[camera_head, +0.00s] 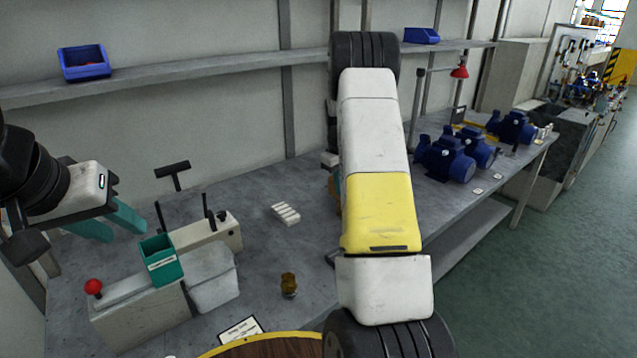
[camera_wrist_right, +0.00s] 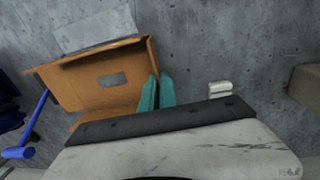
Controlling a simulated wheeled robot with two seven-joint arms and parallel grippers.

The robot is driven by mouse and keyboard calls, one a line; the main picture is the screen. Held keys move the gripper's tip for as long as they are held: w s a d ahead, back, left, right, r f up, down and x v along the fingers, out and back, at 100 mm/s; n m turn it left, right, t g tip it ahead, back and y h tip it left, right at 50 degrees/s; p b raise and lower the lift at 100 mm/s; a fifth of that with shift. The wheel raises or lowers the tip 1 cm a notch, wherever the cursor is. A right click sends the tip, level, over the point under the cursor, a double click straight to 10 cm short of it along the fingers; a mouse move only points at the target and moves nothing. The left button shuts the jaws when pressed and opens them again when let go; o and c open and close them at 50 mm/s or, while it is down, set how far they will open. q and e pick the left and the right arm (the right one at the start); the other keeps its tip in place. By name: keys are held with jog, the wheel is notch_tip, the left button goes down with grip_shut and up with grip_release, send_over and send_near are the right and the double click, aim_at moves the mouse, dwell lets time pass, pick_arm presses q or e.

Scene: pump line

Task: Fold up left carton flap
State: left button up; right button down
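The open brown carton (camera_wrist_right: 85,85) lies in the upper left of the right wrist view, with a grey patch inside it. Its flaps stick out at the edges; I cannot tell which one is the left flap. My right gripper (camera_wrist_right: 159,92) has its teal fingers close together at the carton's right edge, with nothing seen between them; contact is unclear. In the head view my right arm hides the gripper and nearly all of the carton (camera_head: 333,188). My left gripper (camera_head: 124,232) is open and empty above the bench at the left, far from the carton.
A teal bin (camera_head: 160,262) and a grey machine with a red knob (camera_head: 93,287) stand below my left gripper. A white ribbed block (camera_head: 286,213) and a small brass part (camera_head: 288,284) lie mid-bench. Blue pumps (camera_head: 447,160) stand to the right of my right arm.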

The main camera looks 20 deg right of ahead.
jog(key=shift+d+y, duration=0.3)
jog(key=shift+y, duration=0.2)
jog(key=c, duration=1.6)
grip_release()
jog(key=shift+c, duration=0.2)
notch_tip(320, 180, up, 8)
jog(key=shift+f, duration=0.15)
